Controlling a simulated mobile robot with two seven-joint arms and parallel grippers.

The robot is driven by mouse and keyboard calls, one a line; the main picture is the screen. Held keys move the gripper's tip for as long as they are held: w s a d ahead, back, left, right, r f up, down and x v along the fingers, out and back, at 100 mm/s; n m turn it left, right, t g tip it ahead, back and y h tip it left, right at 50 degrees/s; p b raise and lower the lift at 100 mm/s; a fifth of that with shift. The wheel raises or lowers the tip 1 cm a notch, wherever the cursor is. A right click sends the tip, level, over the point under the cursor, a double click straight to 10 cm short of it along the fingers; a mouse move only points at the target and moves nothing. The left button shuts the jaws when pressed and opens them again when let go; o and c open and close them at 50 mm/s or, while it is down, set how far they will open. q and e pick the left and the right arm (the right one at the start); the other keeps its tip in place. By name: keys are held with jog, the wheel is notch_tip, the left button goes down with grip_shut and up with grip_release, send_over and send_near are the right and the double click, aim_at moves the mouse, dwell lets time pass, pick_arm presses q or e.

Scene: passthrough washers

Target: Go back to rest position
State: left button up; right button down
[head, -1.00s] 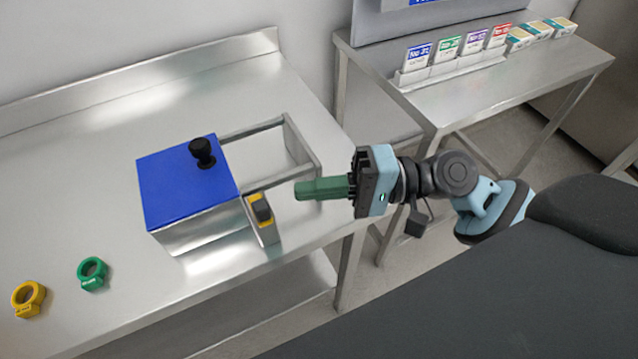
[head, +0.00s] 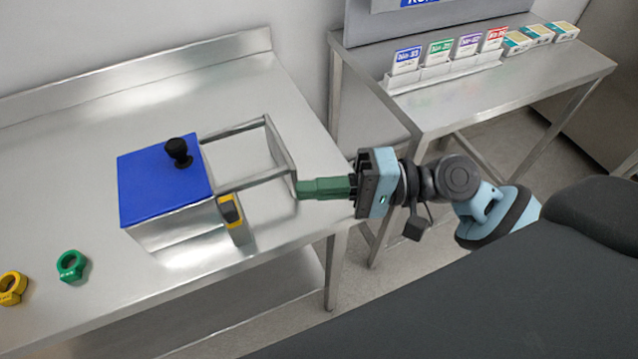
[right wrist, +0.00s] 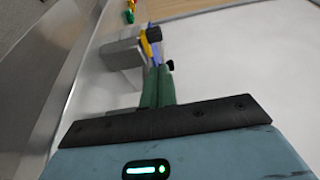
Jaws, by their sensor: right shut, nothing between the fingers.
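My right gripper (head: 299,188) is shut and empty, its green fingers together and pointing left. In the head view it shows near the table's right edge, in front of the metal frame's near end; I cannot tell if it touches the frame. In the right wrist view its green fingers (right wrist: 158,78) point toward the box and lie side by side. The blue-topped metal box (head: 160,188) with a black knob (head: 178,152) stands on the steel table to the left, apart from the gripper. My left gripper is not in view.
The steel table (head: 90,120) carries a green ring (head: 72,266) and a yellow ring (head: 12,288) at front left. A metal frame (head: 268,150) extends right from the box, and a yellow-and-black part (head: 231,211) sits at its side. A second table (head: 470,110) holds several small boxes.

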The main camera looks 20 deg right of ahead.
dwell(0.3)
